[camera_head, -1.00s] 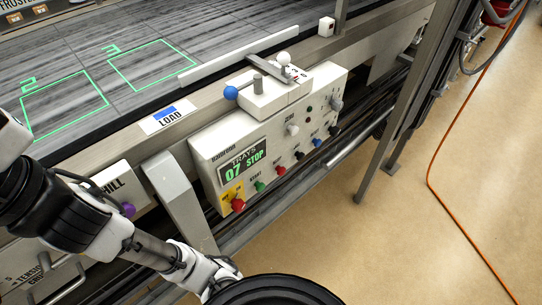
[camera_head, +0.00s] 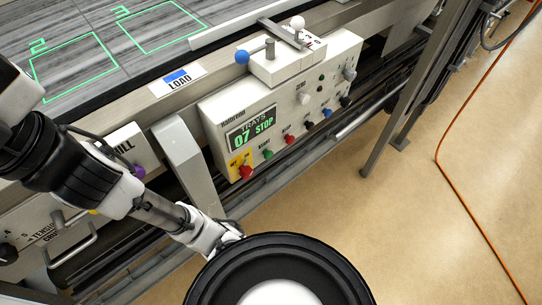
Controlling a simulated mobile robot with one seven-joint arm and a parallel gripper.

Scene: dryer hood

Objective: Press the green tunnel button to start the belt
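The green button (camera_head: 267,154) sits on the front of the cream control box (camera_head: 225,104), under the display (camera_head: 251,131) that reads "TRAYS 07 STOP". A red button on a yellow plate (camera_head: 245,172) is to its left, and another red button (camera_head: 289,139) is to its right. My arm comes in from the left and runs down to the bottom middle, apart from the box. My gripper's fingers do not show; a large round black part of my own body fills the bottom middle.
Black, blue and other knobs line the panel. The belt (camera_head: 75,45) with green numbered outlines lies behind. A slanted metal bracket (camera_head: 185,160) stands left of the box. An orange cable (camera_head: 447,179) crosses open floor at right.

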